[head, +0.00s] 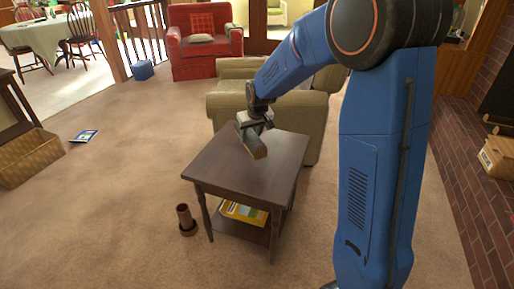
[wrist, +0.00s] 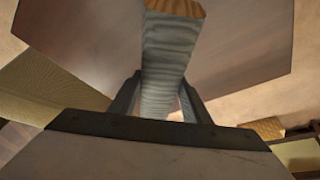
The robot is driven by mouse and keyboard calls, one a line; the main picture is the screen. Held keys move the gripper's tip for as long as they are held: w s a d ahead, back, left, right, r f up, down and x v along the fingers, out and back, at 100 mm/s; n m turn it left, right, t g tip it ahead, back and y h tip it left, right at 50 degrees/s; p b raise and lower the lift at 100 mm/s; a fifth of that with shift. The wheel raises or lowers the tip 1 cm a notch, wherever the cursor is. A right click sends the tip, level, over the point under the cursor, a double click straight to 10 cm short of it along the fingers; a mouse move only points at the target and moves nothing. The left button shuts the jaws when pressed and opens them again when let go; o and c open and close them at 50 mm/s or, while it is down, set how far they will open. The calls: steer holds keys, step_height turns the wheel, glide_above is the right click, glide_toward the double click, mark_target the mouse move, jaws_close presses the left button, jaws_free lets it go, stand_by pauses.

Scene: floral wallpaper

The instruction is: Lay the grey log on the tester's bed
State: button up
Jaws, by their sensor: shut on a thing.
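The grey log (wrist: 168,48) has wood-grain sides and an orange-brown end. My gripper (wrist: 160,98) is shut on it, with one finger on each side, and the log sticks out beyond the fingers. In the head view my gripper (head: 252,124) holds the log (head: 256,146) over the dark side table (head: 225,163). I cannot tell the gap between the log and the table top. I cannot make out a tester or its bed in either view.
The table top is otherwise bare; a yellow item (head: 243,212) lies on its lower shelf. A brown upright object (head: 185,219) stands on the carpet by a table leg. A green armchair (head: 225,101) is close behind. A brick hearth (head: 455,150) is at right.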

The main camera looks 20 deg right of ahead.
mark_target(257, 148)
steer(key=shift+d+f, duration=0.25)
steer(key=shift+f, duration=0.25)
steer(key=shift+d+f, duration=0.25)
steer(key=shift+f, duration=0.2)
steer(key=shift+a+f, duration=0.1)
steer(key=shift+f, duration=1.55)
steer(key=shift+f, duration=0.1)
steer(key=o, duration=1.3)
steer(key=shift+o, duration=0.2)
steer(key=v, duration=1.2)
steer(key=shift+s, duration=0.15)
